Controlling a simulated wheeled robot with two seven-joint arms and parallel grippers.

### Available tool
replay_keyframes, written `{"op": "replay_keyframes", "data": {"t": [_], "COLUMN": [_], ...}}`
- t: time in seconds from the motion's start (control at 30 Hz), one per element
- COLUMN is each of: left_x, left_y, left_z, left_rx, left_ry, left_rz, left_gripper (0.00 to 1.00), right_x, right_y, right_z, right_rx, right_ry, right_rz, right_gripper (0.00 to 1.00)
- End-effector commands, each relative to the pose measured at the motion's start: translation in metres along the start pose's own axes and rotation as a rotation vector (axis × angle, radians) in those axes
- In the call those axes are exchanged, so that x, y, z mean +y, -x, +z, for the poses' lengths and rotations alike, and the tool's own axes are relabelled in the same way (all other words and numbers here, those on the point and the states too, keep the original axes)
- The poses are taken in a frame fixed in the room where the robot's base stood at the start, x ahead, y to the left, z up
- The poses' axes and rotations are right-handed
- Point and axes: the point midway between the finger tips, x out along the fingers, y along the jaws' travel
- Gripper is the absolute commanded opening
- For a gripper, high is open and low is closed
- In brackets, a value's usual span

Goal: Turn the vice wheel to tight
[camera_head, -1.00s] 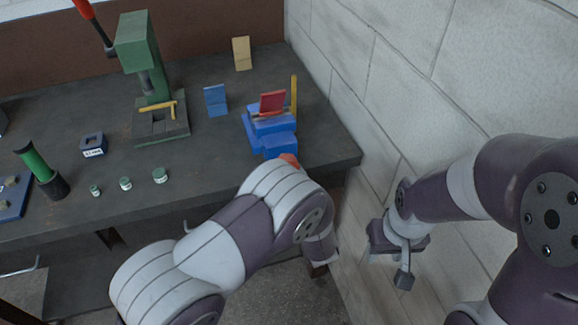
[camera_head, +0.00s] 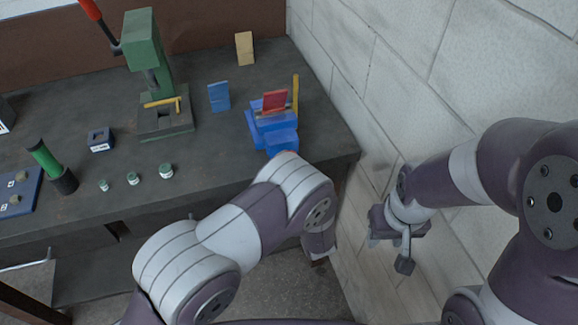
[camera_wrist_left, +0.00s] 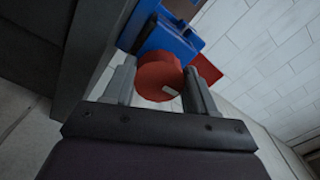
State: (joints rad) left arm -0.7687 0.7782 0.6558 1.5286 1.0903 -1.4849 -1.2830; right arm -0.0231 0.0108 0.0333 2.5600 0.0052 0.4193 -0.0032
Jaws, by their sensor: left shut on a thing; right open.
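The blue vice (camera_head: 272,127) stands at the right end of the bench, with a red plate (camera_head: 274,100) upright in its top. In the left wrist view, the red vice wheel (camera_wrist_left: 160,78) sits at the front of the blue vice body (camera_wrist_left: 170,40), with a small pale mark on its face. My left gripper (camera_wrist_left: 158,92) is shut on the wheel, one finger at each side. In the head view my left arm hides the wheel and that gripper. My right gripper (camera_head: 396,240) is open and empty, hanging right of the bench near the wall.
A yellow upright piece (camera_head: 295,93) stands by the vice. A blue block (camera_head: 219,96), a tan block (camera_head: 244,48) and a green press (camera_head: 150,75) stand on the bench. Several small green-topped pieces (camera_head: 166,171) lie near the front edge. The pale block wall (camera_head: 400,80) closes the right side.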

Motion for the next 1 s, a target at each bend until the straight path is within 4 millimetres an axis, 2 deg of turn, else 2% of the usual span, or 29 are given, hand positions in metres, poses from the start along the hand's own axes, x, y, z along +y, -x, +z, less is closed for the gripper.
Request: {"op": "replay_keyframes", "data": {"t": [0.03, 0.47, 0.5, 0.57, 0.6, 0.87, 1.0], "left_x": [-0.004, -0.004, -0.004, -0.004, -0.004, -0.002, 0.0], "left_y": [-0.002, -0.002, -0.002, -0.002, -0.002, 0.0, 0.014], "left_z": [-0.005, -0.005, -0.006, -0.006, -0.005, -0.003, -0.003], "left_rx": [0.006, 0.007, 0.007, 0.007, 0.006, 0.004, 0.006], "left_ry": [0.003, -0.004, -0.004, -0.003, -0.004, -0.01, -0.01], "left_rz": [-0.009, -0.01, -0.011, -0.01, -0.009, -0.004, -0.002], "left_gripper": [0.26, 0.26, 0.6, 0.79, 0.81, 0.81, 0.81], "right_x": [0.0, 0.0, 0.0, 0.0, 0.0, 0.0, 0.0], "right_y": [0.001, 0.001, 0.001, 0.001, 0.001, 0.001, -0.003], "right_z": [0.0, 0.0, 0.0, 0.0, 0.0, 0.0, 0.0], "right_rx": [0.0, 0.0, 0.0, 0.0, 0.0, 0.0, 0.0], "right_ry": [0.0, 0.0, 0.0, 0.0, 0.0, 0.0, 0.0], "right_rz": [0.0, 0.0, 0.0, 0.0, 0.0, 0.0, 0.0], "right_gripper": [0.43, 0.43, 0.43, 0.43, 0.43, 0.43, 0.43]}}
